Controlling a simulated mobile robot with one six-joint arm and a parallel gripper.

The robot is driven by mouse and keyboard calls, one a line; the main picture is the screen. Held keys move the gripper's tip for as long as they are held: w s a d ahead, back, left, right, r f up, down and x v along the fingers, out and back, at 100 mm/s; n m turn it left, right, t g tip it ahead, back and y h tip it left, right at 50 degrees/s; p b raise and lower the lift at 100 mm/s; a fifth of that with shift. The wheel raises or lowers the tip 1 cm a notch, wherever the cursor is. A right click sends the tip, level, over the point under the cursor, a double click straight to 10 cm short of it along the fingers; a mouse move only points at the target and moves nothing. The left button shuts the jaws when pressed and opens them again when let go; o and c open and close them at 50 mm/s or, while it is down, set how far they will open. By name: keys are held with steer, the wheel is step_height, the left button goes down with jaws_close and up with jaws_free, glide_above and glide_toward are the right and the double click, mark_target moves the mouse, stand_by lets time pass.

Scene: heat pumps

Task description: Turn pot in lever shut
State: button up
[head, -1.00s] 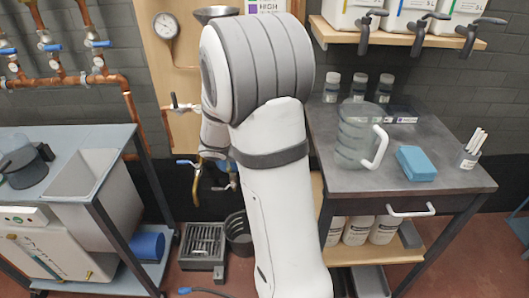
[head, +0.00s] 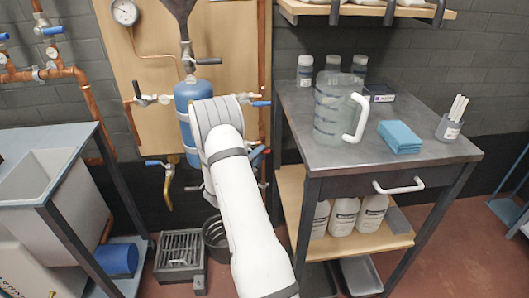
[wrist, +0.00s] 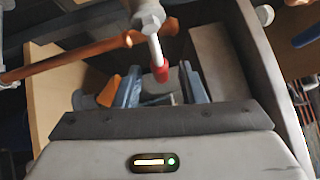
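The blue pot (head: 190,105) hangs upright on the wooden board, below a funnel (head: 178,12). A blue-handled lever (head: 258,103) is on the pipe to its right, and a black-handled one (head: 145,99) to its left. My arm covers the pot's lower right side and most of my gripper in the head view. In the wrist view, my gripper (wrist: 163,92) is open. A grey lever with a red tip (wrist: 160,70) lies in front of the gap between its blue fingers. I cannot tell whether they touch. The lever joins a copper pipe (wrist: 70,62).
A bench with a clear jug (head: 335,110) and blue cloth (head: 400,136) stands close right of my arm. A grated drain (head: 180,252) and a dark bucket (head: 214,238) are on the floor below. Another bench with a grey sink (head: 40,178) is at left.

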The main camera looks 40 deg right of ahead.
steer(key=shift+x, duration=2.05)
steer(key=shift+c, duration=0.5)
jaws_close()
